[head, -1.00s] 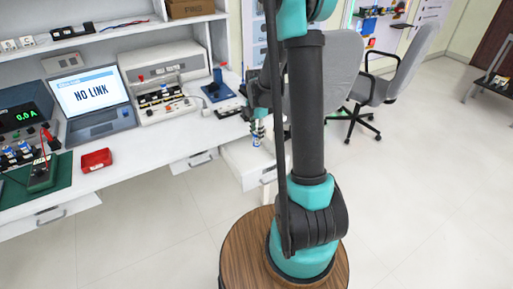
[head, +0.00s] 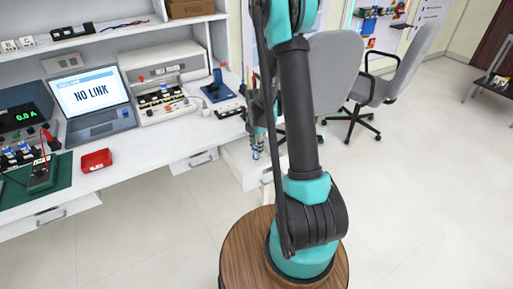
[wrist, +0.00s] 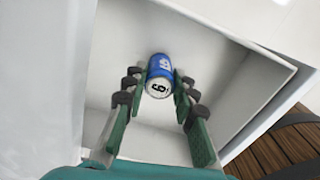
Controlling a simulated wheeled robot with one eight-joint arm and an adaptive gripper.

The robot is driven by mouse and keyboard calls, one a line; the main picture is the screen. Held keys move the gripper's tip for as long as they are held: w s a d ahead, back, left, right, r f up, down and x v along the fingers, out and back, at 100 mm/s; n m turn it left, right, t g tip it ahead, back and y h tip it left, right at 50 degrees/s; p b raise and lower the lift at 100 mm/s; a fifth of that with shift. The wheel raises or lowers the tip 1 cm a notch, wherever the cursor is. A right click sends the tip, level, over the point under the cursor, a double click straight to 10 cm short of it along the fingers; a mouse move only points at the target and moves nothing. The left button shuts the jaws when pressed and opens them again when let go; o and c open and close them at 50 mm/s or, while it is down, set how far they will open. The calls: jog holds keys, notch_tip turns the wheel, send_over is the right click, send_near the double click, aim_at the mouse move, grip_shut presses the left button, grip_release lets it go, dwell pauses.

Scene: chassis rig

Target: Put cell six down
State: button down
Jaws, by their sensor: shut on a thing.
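Cell six (wrist: 160,70) is a blue cylinder with a white end marked 6. My gripper (wrist: 157,84) is shut on it, with a finger pad on each side. In the wrist view, the cell is over the inside of an open white drawer (wrist: 230,130). I cannot tell whether the cell touches the drawer's floor. In the head view, the drawer (head: 240,172) stands out from under the bench's right end. My gripper (head: 257,150) shows small there, pointing down over the drawer, partly hidden by my arm.
The white bench (head: 135,155) holds a laptop (head: 95,100) reading NO LINK, a white cell rack unit (head: 165,85), a red tray (head: 96,160) and a green mat (head: 55,185). A grey chair (head: 385,80) stands behind on the right.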

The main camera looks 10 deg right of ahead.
jog(key=shift+f, duration=0.1)
jog(key=c, duration=1.2)
grip_release()
notch_tip(320, 180, up, 12)
jog(key=s+m+t, duration=0.1)
jog(key=s+m, duration=0.6)
jog(key=s+r+m+t, duration=0.1)
jog(key=s+m, duration=0.7)
jog(key=s+d+m+t, duration=0.1)
jog(key=s+m+t, duration=0.1)
jog(key=s+m, duration=0.6)
jog(key=shift+r, duration=0.2)
jog(key=shift+w, duration=0.1)
